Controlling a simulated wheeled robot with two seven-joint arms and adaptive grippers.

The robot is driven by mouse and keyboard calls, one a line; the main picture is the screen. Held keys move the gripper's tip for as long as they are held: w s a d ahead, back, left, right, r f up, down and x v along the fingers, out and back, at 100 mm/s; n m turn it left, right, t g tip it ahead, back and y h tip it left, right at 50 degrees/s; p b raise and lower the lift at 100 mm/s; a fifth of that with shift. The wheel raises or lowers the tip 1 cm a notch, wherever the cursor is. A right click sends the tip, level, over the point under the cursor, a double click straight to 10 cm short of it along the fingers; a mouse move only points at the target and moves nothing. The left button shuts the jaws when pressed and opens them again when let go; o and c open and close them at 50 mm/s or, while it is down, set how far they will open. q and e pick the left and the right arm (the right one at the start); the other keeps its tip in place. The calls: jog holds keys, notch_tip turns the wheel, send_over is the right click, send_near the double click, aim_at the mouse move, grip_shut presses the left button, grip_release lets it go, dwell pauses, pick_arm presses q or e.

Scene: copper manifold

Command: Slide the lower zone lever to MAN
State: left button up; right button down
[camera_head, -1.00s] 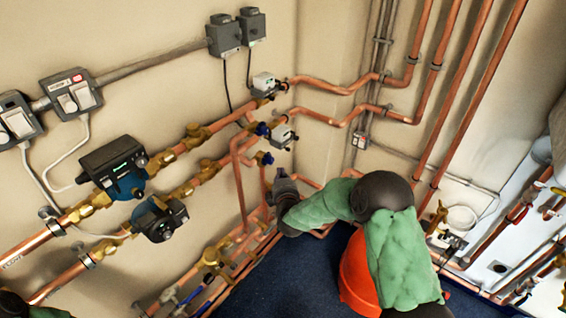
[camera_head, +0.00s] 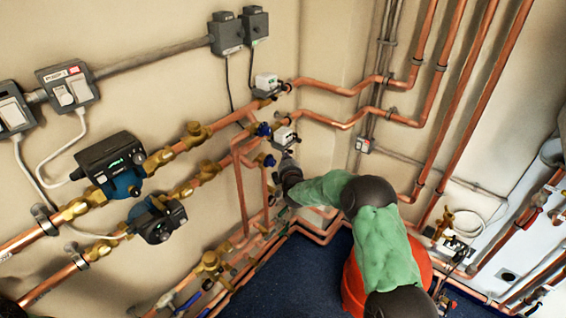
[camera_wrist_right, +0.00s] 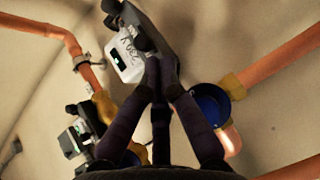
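The lower zone valve (camera_head: 284,137) is a small pale box on the lower copper branch, just above my right gripper (camera_head: 287,163). In the right wrist view, a white valve head (camera_wrist_right: 126,52) with dark lettering and a small green light sits at the top, beside a grey part. My right gripper (camera_wrist_right: 159,72) has its dark fingers brought together, with the tips at or very close to that grey part. I cannot tell whether they touch it. The lever itself is not clear. The upper zone valve (camera_head: 266,85) stands above. My left gripper does not show.
A blue valve handle (camera_wrist_right: 210,106) is close to the right of my fingers. Copper pipes (camera_head: 240,190) run near the wrist on the left. Two pumps (camera_head: 112,165) are on the wall farther left. An orange-red object (camera_head: 356,285) is under my right arm.

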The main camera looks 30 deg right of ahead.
aim_at(291, 153)
jog(key=shift+d, duration=0.15)
jog(key=shift+w+d+b, duration=0.2)
jog(key=shift+w+d, duration=0.1)
jog(key=shift+d, duration=0.4)
jog(key=shift+w+d+b, duration=0.15)
jog(key=shift+w+d, duration=0.1)
jog(key=shift+d, duration=0.4)
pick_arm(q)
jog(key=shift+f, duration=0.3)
